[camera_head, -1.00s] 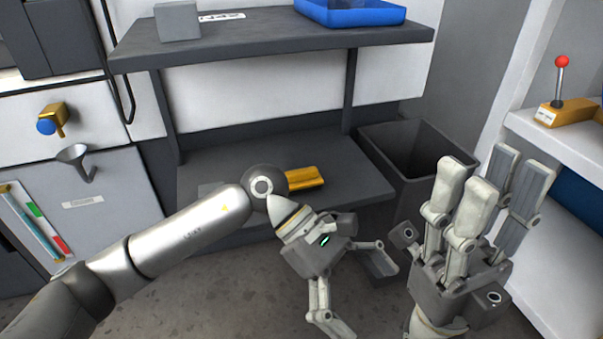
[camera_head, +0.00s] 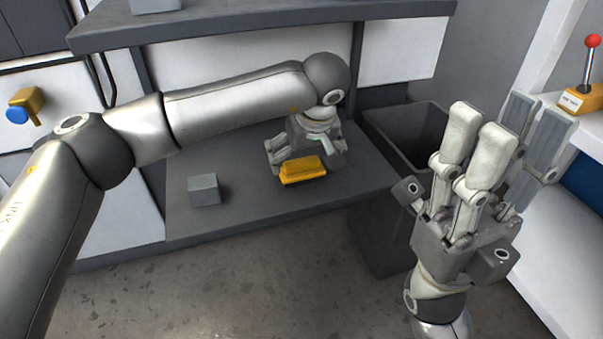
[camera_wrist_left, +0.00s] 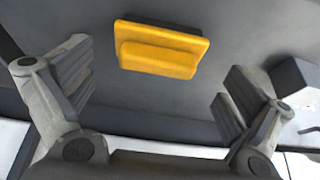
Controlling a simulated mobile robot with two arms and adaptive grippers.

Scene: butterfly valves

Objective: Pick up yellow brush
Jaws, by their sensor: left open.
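The yellow brush (camera_head: 303,170) lies on the lower grey shelf, toward its right part. In the left wrist view the brush (camera_wrist_left: 160,48) is a yellow block on a yellow plate, ahead of the fingers. My left gripper (camera_head: 305,155) is just behind the brush, over the shelf. In the left wrist view its fingers (camera_wrist_left: 158,88) are spread wide, with nothing between them. My right gripper (camera_head: 500,140) is raised at the right of the head view, with its fingers apart and empty, far from the brush.
A grey block (camera_head: 204,189) sits on the lower shelf (camera_head: 240,215), left of the brush. The upper shelf (camera_head: 265,22) hangs above my left arm. A dark open bin (camera_head: 395,135) stands right of the shelf. A red-knobbed lever (camera_head: 588,75) is on the white shelf at right.

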